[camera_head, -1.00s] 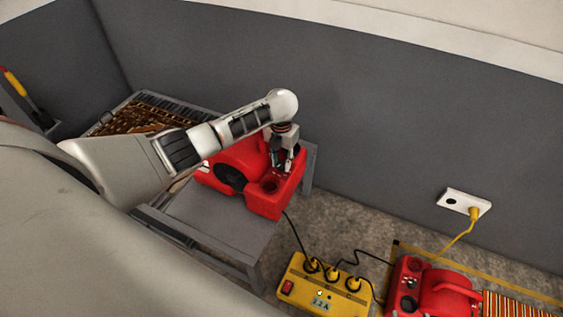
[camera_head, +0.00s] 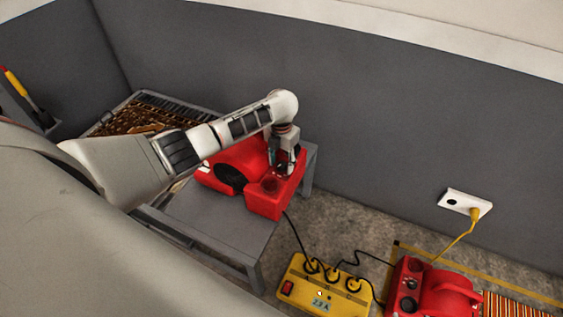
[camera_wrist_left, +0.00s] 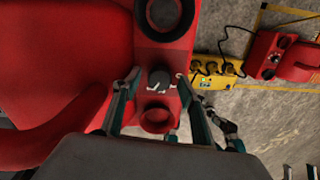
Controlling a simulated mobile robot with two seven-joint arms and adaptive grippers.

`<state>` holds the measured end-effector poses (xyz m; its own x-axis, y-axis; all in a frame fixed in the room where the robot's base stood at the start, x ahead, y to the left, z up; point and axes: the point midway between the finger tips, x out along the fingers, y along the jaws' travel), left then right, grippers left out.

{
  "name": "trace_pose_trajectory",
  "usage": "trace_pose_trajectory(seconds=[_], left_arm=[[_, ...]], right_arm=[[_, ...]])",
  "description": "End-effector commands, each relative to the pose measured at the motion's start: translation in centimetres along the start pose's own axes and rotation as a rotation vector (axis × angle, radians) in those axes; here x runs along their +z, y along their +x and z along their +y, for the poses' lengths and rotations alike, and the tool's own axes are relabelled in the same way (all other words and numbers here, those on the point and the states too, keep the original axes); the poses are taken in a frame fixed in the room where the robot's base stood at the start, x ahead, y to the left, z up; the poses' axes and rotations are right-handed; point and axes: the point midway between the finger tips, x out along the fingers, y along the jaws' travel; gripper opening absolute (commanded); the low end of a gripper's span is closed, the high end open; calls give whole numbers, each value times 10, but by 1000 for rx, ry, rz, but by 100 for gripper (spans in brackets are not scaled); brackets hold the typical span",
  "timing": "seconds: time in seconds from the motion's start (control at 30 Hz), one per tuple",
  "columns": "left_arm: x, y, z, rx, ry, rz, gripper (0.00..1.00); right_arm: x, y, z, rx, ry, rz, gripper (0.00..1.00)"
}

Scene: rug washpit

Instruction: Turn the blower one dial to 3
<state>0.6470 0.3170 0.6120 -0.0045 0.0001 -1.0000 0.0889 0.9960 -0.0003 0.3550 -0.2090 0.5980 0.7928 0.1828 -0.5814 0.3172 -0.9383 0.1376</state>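A red blower (camera_head: 265,198) with a dark round opening stands on a grey bench. My left gripper (camera_head: 284,167) is over its control end, pointing down. In the left wrist view, a dark round dial (camera_wrist_left: 159,80) with a pale pointer lies between the spread fingertips of the left gripper (camera_wrist_left: 158,82). A gap shows between the fingers and the dial. White marks sit around the dial, but I cannot read its setting. A second red blower (camera_head: 443,294) stands on the floor at lower right. No blower number is readable.
A yellow power box (camera_head: 323,290) with several plugs, a red switch and a small display lies on the floor. Black cords run from it. A white wall socket (camera_head: 464,204) holds a yellow plug. The grey bench (camera_head: 222,222) has bare room in front of the blower.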

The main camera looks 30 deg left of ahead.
Motion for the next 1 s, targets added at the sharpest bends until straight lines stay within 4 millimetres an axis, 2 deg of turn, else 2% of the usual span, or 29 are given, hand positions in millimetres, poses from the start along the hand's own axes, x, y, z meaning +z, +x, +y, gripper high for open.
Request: trace_pose_trajectory(seconds=[0.23, 0.37, 0.8, 1.0], left_arm=[[2, -3, 0, 0, -1, -4, 42], [2, -13, 0, 0, -2, -6, 42], [2, -96, 1, 1, 1, -6, 42], [1, -116, 1, 1, -1, -3, 42]], right_arm=[[-2, 1, 0, -2, -4, 5, 45], [-3, 1, 0, -1, -3, 5, 45], [-3, 1, 0, 0, -1, 4, 45], [-2, 1, 0, 0, -1, 4, 45]])
